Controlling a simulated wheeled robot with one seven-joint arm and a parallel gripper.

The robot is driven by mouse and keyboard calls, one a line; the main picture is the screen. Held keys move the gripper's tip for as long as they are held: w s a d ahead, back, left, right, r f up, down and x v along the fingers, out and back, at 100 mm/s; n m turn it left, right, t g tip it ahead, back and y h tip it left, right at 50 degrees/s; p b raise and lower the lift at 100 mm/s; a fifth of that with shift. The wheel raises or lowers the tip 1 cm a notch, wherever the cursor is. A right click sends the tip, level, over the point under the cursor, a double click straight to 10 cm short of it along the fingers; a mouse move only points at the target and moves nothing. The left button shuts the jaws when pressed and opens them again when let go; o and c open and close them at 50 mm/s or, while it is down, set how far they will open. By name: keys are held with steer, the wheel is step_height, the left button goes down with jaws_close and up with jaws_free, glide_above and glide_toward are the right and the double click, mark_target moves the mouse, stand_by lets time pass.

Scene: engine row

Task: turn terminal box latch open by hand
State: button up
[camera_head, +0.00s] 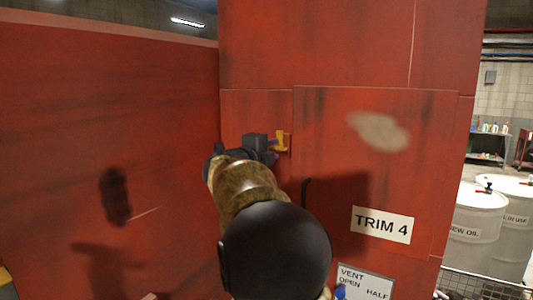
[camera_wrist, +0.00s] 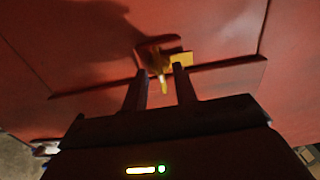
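The yellow latch (camera_head: 282,141) sits on the red terminal box front (camera_head: 330,115), near the left edge of its panel. It also shows in the wrist view (camera_wrist: 181,58), with a wider yellow plate and a narrow bright end. My gripper (camera_head: 272,146) is right at the latch, reaching it from the left in the head view. In the wrist view my gripper (camera_wrist: 160,70) has its two dark fingers apart, and the narrow yellow end shows in the gap between the fingertips. The right fingertip overlaps the plate's lower edge; I cannot tell whether it touches. My arm hides the panel below.
A black handle (camera_head: 305,190) stands out from the panel below the latch. A "TRIM 4" label (camera_head: 382,225) and a "VENT OPEN HALF" sign (camera_head: 364,284) are lower right. A red wall (camera_head: 60,140) fills the left. White drums (camera_head: 478,222) stand at the far right.

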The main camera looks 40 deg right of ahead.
steer(key=b+v, duration=0.7)
steer(key=v, duration=1)
steer(key=shift+a+b, duration=0.2)
steer(key=shift+b, duration=0.15)
steer(key=shift+f, duration=0.1)
